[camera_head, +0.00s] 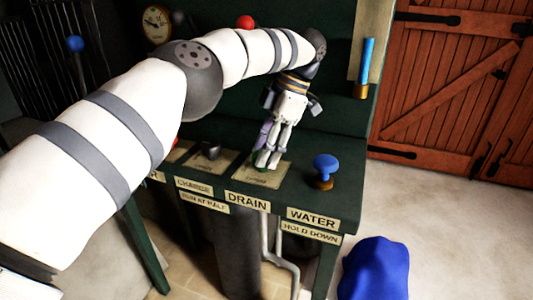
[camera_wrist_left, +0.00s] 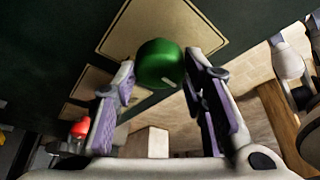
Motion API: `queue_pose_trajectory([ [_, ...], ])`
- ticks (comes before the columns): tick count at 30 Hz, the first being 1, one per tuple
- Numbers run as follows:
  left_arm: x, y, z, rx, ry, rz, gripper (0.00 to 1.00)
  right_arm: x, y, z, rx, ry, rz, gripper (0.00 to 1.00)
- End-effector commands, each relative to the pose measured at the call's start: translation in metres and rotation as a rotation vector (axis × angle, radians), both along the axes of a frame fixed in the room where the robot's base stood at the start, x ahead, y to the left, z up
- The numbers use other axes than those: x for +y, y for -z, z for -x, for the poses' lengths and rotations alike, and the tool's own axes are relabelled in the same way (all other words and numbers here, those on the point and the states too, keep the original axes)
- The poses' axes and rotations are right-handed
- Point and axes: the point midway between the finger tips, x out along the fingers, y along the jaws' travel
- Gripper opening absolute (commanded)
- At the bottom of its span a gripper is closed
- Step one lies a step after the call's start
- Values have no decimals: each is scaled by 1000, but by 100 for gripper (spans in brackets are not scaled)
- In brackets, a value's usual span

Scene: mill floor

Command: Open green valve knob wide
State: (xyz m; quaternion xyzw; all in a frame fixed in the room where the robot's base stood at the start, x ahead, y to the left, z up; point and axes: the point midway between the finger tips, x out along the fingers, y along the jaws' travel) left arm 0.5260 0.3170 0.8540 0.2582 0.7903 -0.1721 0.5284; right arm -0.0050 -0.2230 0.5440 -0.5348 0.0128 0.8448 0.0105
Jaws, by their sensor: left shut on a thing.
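In the head view my left gripper (camera_head: 267,160) points down onto the plate above the DRAIN label (camera_head: 247,201). It is shut on the green knob, of which only a sliver shows there. The fingers hide the rest. How far the knob is turned cannot be told. My right gripper is not in view.
A blue mushroom-shaped knob (camera_head: 326,165) stands right of my left gripper, above the WATER label (camera_head: 312,218). A grey knob (camera_head: 210,150) stands to the left, above CHARGE. A blue tube (camera_head: 367,62) rises behind. A blue object (camera_head: 376,268) is at lower right, beside open floor.

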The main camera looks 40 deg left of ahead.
Motion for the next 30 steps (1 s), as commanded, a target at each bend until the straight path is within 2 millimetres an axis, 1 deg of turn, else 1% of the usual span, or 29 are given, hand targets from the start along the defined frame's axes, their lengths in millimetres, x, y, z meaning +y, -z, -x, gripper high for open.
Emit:
queue_pose_trajectory([
  [1,-1,5,0,5,-19,2,11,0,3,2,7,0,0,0],
  [9,0,3,0,4,-86,1,11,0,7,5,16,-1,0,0],
  [23,0,2,0,4,-97,2,11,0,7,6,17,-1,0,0],
  [24,0,2,0,5,-97,2,41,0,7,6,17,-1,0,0],
  [26,0,2,0,4,-97,2,54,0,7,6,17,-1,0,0],
  [27,0,2,0,4,-97,2,58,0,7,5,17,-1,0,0],
  [30,0,1,0,3,-97,0,58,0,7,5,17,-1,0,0],
])
